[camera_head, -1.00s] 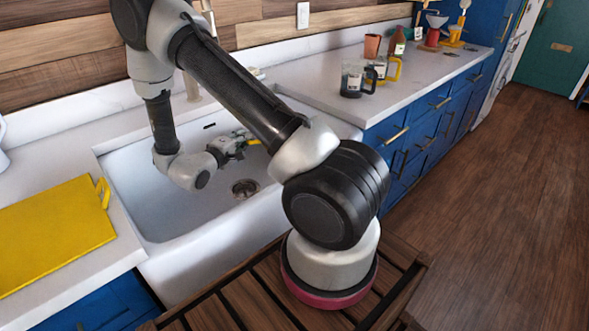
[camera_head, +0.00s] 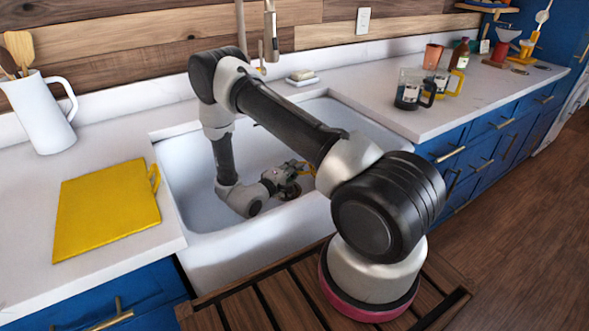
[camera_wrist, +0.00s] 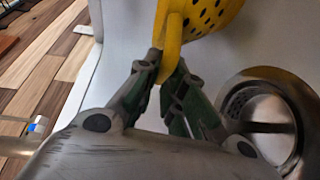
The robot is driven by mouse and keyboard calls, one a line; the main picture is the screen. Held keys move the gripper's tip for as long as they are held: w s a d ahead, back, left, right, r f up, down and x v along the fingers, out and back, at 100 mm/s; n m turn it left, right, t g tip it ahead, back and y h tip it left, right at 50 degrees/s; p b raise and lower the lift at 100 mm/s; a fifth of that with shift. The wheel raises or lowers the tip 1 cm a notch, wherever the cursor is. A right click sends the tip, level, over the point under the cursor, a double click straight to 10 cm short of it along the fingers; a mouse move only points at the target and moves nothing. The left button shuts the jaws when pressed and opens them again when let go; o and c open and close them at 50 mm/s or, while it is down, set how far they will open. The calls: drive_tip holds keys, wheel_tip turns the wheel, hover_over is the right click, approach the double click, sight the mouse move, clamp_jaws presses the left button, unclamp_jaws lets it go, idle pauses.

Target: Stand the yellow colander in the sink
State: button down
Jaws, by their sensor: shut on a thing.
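The yellow colander (camera_wrist: 205,14) has round holes and shows only in part at the top of the wrist view. My gripper (camera_wrist: 168,72) is shut on its yellow loop handle, with a finger on each side. In the head view my gripper (camera_head: 298,172) is down inside the white sink (camera_head: 188,172), near the drain. I cannot tell whether the colander touches the sink floor. The metal drain (camera_wrist: 265,118) is right of the fingers in the wrist view.
A yellow board (camera_head: 108,208) lies on the counter left of the sink, with a white utensil jug (camera_head: 38,112) behind it. A faucet (camera_head: 270,35) stands behind the sink. Glass mugs (camera_head: 410,92) and a bottle (camera_head: 460,55) stand on the right counter.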

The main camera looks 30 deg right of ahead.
drive_tip(key=c, duration=1.5)
unclamp_jaws()
drive_tip(key=shift+a, duration=0.1)
